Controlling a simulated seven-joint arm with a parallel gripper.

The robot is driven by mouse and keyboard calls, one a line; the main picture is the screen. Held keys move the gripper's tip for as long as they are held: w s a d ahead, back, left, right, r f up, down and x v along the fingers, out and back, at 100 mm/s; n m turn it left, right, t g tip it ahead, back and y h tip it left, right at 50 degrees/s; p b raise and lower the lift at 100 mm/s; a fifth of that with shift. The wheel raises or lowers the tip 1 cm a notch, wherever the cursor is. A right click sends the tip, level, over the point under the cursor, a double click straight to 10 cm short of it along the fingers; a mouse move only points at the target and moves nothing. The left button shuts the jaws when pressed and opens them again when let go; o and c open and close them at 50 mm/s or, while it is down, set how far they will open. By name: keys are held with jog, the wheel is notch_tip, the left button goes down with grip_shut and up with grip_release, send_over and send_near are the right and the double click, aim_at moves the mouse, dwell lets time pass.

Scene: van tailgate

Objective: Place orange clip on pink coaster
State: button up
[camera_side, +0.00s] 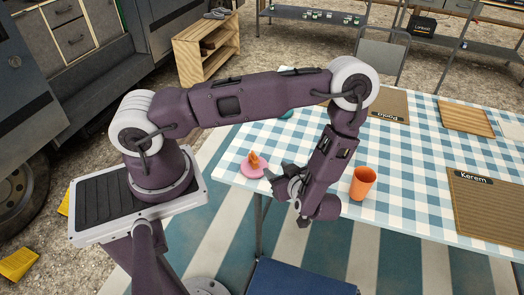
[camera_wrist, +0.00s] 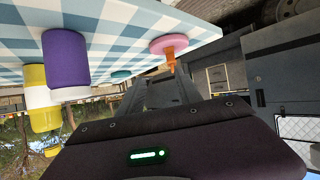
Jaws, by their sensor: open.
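The pink coaster (camera_side: 246,171) lies near the left edge of the checked tablecloth; it also shows in the wrist view (camera_wrist: 168,42). The orange clip (camera_side: 254,159) is on the coaster, within its rim. In the wrist view the clip (camera_wrist: 169,58) appears just beyond the fingertips, between their lines. My gripper (camera_side: 275,173) is open and empty, just right of the coaster and low by the table edge. Its two fingers (camera_wrist: 161,84) point toward the coaster. I see no contact with the clip.
An orange cup (camera_side: 362,183) stands right of my gripper. A purple cup (camera_wrist: 66,58) and yellow cups (camera_wrist: 37,90) show in the wrist view. A teal coaster (camera_side: 287,113) lies farther back. A mat marked Kerem (camera_side: 490,208) is at right.

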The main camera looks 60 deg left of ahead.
jog(key=w+d+r+m+t+h, duration=0.1)
jog(key=w+d+r+t+h, duration=0.45)
jog(key=w, duration=0.55)
jog(key=w+d+r+m+t+h, duration=0.1)
jog(key=w+d+r+m+h, duration=0.15)
jog(key=d+r, duration=0.4)
jog(key=w+d+r+m+h, duration=0.1)
jog(key=d+r+m+h, duration=0.25)
jog(key=r, duration=0.55)
jog(key=s+d+r+m+h, duration=0.2)
jog(key=s+r+m+h, duration=0.25)
jog(key=s+r, duration=0.6)
jog(key=s+a+r+m+y, duration=0.1)
jog(key=s+a+m, duration=0.2)
jog(key=s, duration=0.6)
jog(key=s+a+r+m+g+y, duration=0.1)
jog(key=s+a+m+y, duration=0.1)
jog(key=s+a, duration=0.4)
jog(key=s+m, duration=0.1)
jog(key=s, duration=0.2)
jog(key=shift+y, duration=0.3)
